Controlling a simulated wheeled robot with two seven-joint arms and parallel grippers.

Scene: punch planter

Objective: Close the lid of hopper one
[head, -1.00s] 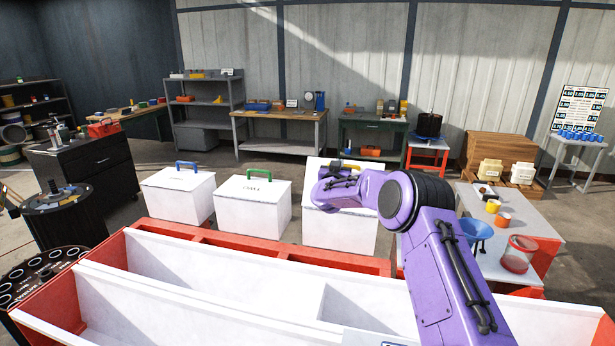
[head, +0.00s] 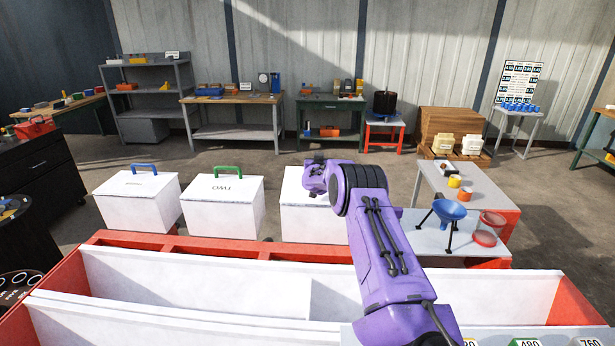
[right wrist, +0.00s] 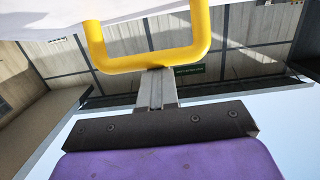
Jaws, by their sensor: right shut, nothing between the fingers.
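Hopper one, the white box (head: 308,222) at the right of a row of three, is partly covered by my right arm in the head view. Its yellow handle (right wrist: 152,62) crosses the upper part of the right wrist view, below a white lid surface (right wrist: 130,12). My right gripper (right wrist: 157,78) is shut and empty, its fingertips right at the handle bar; I cannot tell whether they touch. In the head view my right gripper (head: 318,163) is over the box top. The lid looks down or nearly so, but my arm hides its seam. My left gripper is out of view.
Hopper two with a green handle (head: 224,208) and a white hopper with a blue handle (head: 140,202) stand to the left. A red-framed white trough (head: 190,285) lies in front. A table with a blue funnel (head: 449,211) and cups is on the right.

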